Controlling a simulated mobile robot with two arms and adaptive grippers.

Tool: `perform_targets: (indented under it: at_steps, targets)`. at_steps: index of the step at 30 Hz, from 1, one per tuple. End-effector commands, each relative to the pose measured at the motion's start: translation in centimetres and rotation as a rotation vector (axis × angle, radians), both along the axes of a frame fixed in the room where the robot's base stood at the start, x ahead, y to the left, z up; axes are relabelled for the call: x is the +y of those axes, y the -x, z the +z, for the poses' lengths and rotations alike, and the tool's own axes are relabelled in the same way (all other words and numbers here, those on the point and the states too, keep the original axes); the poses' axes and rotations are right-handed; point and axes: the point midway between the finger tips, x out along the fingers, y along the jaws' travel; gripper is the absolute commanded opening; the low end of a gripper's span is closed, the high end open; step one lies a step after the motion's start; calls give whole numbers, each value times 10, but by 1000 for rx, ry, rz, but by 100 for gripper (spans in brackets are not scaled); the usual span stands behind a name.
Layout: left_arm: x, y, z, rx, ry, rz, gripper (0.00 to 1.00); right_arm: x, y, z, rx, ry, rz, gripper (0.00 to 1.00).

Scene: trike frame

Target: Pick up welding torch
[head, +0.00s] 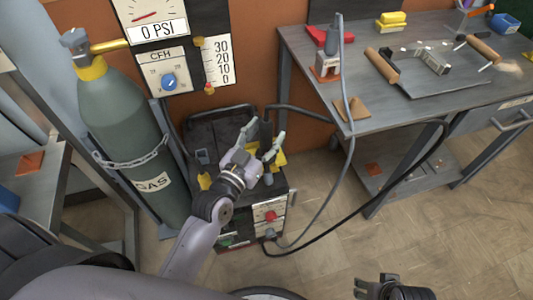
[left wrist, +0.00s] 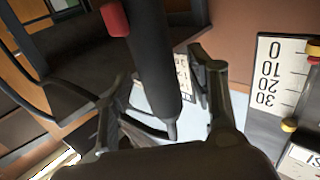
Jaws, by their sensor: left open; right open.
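The welding torch appears to be the dark handle (head: 266,130) standing over the welding machine (head: 272,216) in the head view. In the left wrist view the torch (left wrist: 155,50) is a black cylinder with a red part on its side, narrowing to a thin tip. My left gripper (head: 267,137) is open, with one finger on each side of the torch. In the left wrist view, gaps show between the torch and the fingers. My right gripper (head: 390,289) is open and empty at the bottom edge of the head view, far from the torch.
A green gas cylinder (head: 130,140) chained upright stands left of the machine. A metal workbench (head: 420,115) at the right holds tubes, yellow blocks and a grey-and-red tool (head: 328,65). Cables hang between bench and machine. Tiled floor (head: 340,250) is open in front.

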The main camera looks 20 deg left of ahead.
Motion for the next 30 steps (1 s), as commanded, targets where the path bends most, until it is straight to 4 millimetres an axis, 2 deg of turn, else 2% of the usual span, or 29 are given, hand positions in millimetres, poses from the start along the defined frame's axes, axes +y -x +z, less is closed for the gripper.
perform_targets:
  at_steps: [9,30]
  targets:
    - [-1,-5,0,1,0,0,51,0,1,3,1,0,-1,50]
    - [-1,-5,0,1,0,0,4,0,1,2,1,1,-1,50]
